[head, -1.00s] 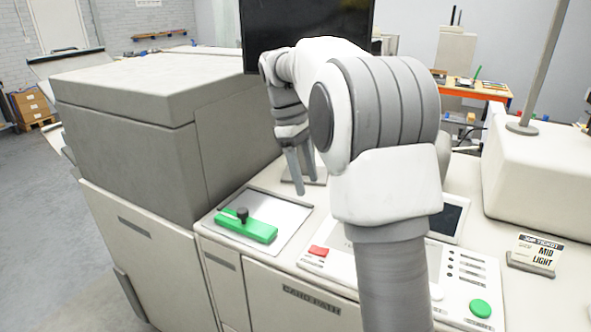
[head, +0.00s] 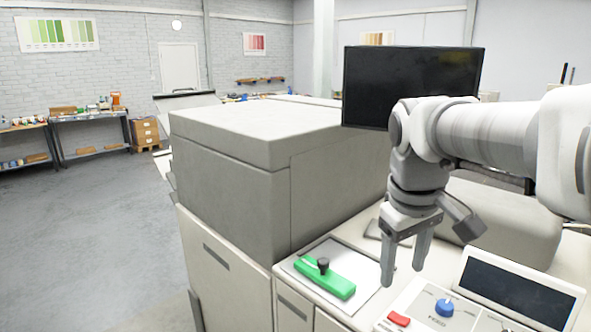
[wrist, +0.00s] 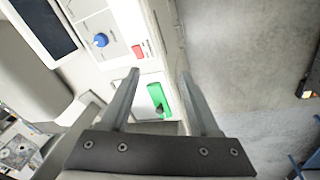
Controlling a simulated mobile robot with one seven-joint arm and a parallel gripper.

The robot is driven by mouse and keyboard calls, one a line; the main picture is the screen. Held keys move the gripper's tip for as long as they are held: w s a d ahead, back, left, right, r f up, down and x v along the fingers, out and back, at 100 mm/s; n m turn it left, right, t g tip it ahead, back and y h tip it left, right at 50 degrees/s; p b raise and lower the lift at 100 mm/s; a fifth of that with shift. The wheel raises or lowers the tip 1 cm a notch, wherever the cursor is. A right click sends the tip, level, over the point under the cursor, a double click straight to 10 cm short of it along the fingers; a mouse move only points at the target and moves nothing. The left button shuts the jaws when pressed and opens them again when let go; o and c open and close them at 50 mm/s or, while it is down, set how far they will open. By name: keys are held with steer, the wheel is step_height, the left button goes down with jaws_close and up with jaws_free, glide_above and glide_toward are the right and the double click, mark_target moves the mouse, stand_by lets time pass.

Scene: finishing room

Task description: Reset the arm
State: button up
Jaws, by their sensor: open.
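My gripper (head: 403,277) is open and empty, pointing down above the machine's worktop. Its two fingers also show in the wrist view (wrist: 160,78), apart with nothing between them in their grip. My arm reaches in from the right of the head view. A green tool with a black knob (head: 328,277) lies on a pale plate (head: 368,285) to the left of my gripper. The green tool also shows in the wrist view (wrist: 157,96), beyond and below the fingers.
The control panel has a red button (head: 398,319), a blue knob (head: 444,307) and a tilted screen (head: 515,296). A large grey machine housing (head: 235,190) stands left of the worktop. A black monitor (head: 410,85) rises behind. Open floor (head: 95,230) lies to the left.

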steer(key=s+a+f+m+t, duration=0.1)
steer(key=s+f+m, duration=0.1)
steer(key=s, duration=0.4)
steer(key=s+a+f+m+t+y, duration=0.1)
steer(key=s+f+m+t, duration=0.1)
steer(key=s, duration=0.4)
steer(key=shift+a+f+t, duration=0.25)
steer(key=shift+f+t, duration=0.05)
steer(key=shift+f, duration=0.35)
